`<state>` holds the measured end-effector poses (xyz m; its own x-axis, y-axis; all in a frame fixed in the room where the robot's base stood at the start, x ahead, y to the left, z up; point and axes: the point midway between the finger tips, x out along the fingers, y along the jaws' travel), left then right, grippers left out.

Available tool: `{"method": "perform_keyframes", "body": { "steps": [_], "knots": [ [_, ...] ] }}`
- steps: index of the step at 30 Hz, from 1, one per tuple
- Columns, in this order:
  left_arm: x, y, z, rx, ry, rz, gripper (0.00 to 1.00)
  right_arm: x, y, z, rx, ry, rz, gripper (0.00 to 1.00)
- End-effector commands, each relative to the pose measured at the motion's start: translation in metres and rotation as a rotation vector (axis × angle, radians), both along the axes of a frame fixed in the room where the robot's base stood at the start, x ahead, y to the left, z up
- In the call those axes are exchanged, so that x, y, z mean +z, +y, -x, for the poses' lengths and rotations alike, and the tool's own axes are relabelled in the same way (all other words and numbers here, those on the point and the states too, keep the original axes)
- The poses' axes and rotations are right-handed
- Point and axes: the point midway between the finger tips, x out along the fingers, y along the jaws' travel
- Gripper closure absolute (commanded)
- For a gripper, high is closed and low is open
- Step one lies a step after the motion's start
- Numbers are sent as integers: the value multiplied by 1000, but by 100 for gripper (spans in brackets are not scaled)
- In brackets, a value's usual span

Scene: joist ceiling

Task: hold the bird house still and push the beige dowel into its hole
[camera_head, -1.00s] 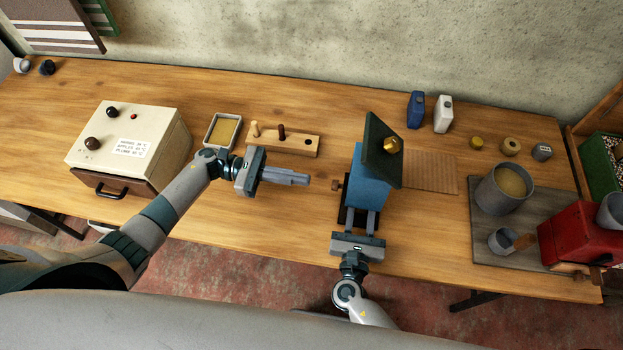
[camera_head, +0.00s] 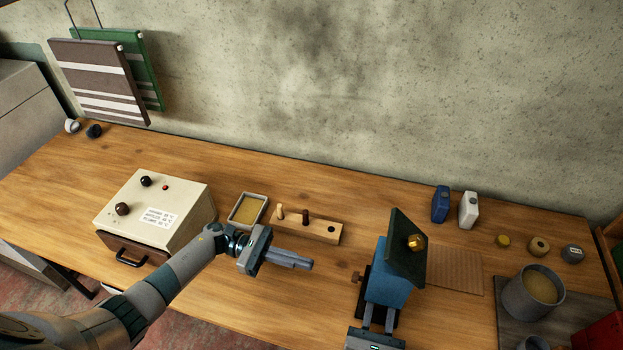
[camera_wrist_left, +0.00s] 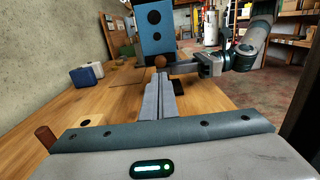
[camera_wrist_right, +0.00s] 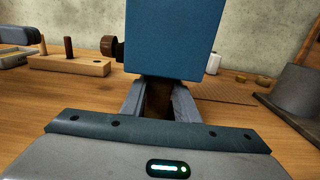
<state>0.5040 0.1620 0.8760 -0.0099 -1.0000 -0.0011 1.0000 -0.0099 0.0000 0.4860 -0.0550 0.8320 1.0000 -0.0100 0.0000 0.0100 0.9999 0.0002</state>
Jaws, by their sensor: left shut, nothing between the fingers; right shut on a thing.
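The bird house (camera_head: 390,283) has a blue body, a dark green slanted roof and a brass knob. Its front, with two round holes, shows in the left wrist view (camera_wrist_left: 165,32). My right gripper (camera_head: 377,320) is shut on a brown part under the blue body, also seen in the right wrist view (camera_wrist_right: 158,100). My left gripper (camera_head: 308,264) is shut and empty, its fingers pointing at the bird house but apart from it. A beige dowel (camera_head: 280,212) stands in a wooden block (camera_head: 318,232), beside a dark brown dowel (camera_head: 305,218) and an empty hole.
A round brown knob (camera_head: 356,277) sticks out low beside the bird house. Left are a cream box (camera_head: 160,212) and a shallow tray (camera_head: 248,210). Right are a ribbed mat (camera_head: 455,270), a grey pot (camera_head: 532,293), a blue bottle (camera_head: 440,205) and a white one (camera_head: 468,211).

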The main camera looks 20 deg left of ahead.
Motion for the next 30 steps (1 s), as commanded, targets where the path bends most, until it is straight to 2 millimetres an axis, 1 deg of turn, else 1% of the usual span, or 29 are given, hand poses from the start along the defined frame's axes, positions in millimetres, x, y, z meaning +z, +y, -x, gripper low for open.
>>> {"method": "perform_keyframes", "body": {
  "steps": [12, 14, 15, 16, 17, 23, 26, 30],
  "knots": [
    [0, 0, 0, 0, 0, 0, 100, 0, 1, 0, 1, 1, 0, 100],
    [0, 0, 0, -1, 0, 0, 86, 0, 1, 0, 1, 1, 0, 100],
    [0, -1, 0, -2, 0, -2, 76, 0, 1, 0, 1, 1, 0, 100],
    [0, -1, 0, -5, 0, -4, 69, 0, 1, 0, 1, 1, 0, 100],
    [1, -1, -1, -8, 0, -8, 65, 0, 1, 0, 1, 1, 0, 100],
    [3, -8, -6, -76, 6, -86, 65, 0, 1, 0, 1, 1, 0, 100],
    [5, -13, -11, -137, 13, -169, 65, 0, 1, 0, 1, 1, 0, 100],
    [7, -15, -23, -229, 25, -345, 65, 0, 1, 0, 1, 0, 0, 100]
  ]
}}
